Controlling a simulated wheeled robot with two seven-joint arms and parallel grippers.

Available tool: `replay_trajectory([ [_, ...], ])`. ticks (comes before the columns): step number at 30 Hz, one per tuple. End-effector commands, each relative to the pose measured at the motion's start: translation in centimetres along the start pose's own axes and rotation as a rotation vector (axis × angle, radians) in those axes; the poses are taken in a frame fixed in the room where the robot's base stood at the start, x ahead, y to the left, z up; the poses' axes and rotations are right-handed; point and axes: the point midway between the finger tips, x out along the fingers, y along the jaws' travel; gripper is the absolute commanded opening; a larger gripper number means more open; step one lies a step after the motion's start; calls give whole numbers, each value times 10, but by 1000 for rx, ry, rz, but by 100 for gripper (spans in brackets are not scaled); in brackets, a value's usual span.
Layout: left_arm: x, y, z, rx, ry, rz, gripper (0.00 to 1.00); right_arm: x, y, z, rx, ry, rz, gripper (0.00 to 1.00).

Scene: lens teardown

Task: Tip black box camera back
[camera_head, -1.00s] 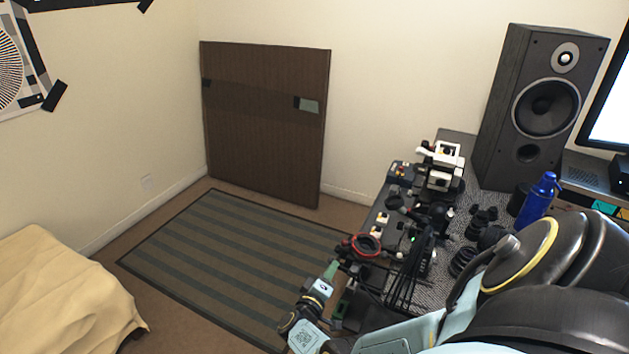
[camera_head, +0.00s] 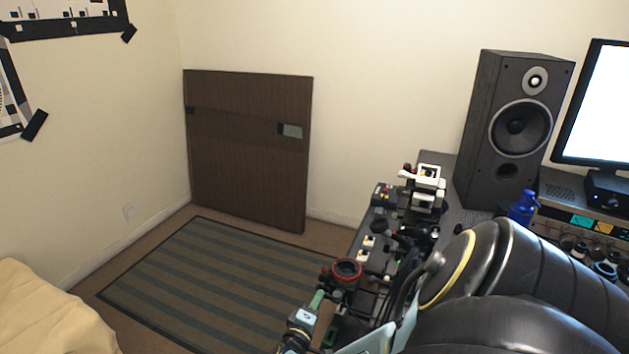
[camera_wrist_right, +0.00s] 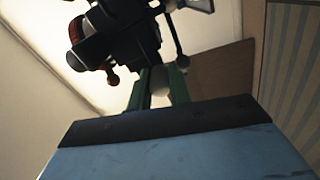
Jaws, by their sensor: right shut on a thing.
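My right gripper (camera_head: 318,297) is at the near left edge of the desk, with green fingers. In the right wrist view the green fingers (camera_wrist_right: 158,88) are shut on a dark assembly, with a pale round part between them. That black boxy body (camera_wrist_right: 125,28), which appears to be the black box camera, has an orange-red ringed part at its left and is tilted in that view. In the head view a red ring (camera_head: 347,270) on a dark body sits just beyond the fingertips. The exact grip point is hard to see. My left gripper is out of view.
A white-and-black instant camera (camera_head: 427,178) stands farther back on the desk. A speaker (camera_head: 515,130), blue bottle (camera_head: 522,207) and monitor (camera_head: 600,110) are to the right. My right arm hides much of the desk. The striped rug (camera_head: 215,275) is clear.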

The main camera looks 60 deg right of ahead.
Motion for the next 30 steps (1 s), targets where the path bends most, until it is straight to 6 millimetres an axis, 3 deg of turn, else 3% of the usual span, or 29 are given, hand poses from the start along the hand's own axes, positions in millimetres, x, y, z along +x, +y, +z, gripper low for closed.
replay_trajectory([
  [5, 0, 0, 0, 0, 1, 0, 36, -2, -3, 2, -5, -1, -8, 0],
  [6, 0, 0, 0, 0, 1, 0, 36, -2, -3, 2, -4, 0, -8, 22],
  [11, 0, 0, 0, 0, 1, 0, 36, -2, -2, 1, -3, 0, -6, 41],
  [22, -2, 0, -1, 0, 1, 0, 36, -8, -1, 0, -1, 0, -4, 41],
  [30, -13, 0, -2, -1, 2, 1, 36, -61, 0, 0, -1, 0, -8, 41],
])
